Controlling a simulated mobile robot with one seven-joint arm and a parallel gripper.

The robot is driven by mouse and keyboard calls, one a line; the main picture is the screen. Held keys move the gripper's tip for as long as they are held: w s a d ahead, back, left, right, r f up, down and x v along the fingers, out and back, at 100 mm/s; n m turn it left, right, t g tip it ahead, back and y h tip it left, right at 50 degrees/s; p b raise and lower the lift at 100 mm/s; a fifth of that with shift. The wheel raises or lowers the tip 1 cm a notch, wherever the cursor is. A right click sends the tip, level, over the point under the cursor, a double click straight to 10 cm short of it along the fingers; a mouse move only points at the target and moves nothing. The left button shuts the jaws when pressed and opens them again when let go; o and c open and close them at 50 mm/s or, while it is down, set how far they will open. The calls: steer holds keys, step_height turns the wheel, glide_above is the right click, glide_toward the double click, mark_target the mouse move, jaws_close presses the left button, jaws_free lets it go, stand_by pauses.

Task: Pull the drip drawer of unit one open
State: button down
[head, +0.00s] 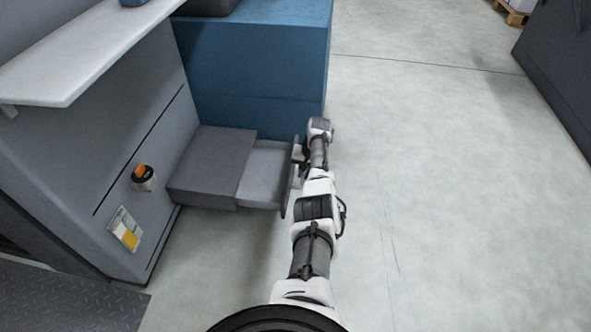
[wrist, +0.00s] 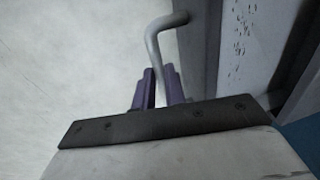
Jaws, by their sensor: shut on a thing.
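The drip drawer (head: 268,172) is a light grey tray sticking out to the right of its dark grey housing (head: 212,165), low on the machine's side. It is partly open and its inside shows. Its dark front panel (head: 287,190) stands near my gripper (head: 300,152). In the wrist view, the drawer's grey bar handle (wrist: 160,40) runs down between the purple fingers of my gripper (wrist: 160,90), which is shut on it. The drawer's inside (wrist: 245,40) shows at the upper right with dark specks. The lower end of the handle is hidden by the gripper.
A blue cabinet (head: 255,65) stands right behind the drawer. The grey machine (head: 110,110) with a white shelf (head: 75,55) is at left, with an orange-and-black knob (head: 143,177). The floor (head: 440,190) at right is clear. A dark machine (head: 562,70) stands far right.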

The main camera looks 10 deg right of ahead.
steer(key=c, duration=1.5)
jaws_free()
steer(key=shift+o, duration=0.2)
step_height(320, 180, up, 14)
steer(key=d+p, duration=0.2)
steer(key=p, duration=0.4)
steer(key=shift+s+d+f, duration=0.2)
steer(key=shift+s+d, duration=0.05)
steer(key=shift+s, duration=0.15)
steer(key=shift+s, duration=0.1)
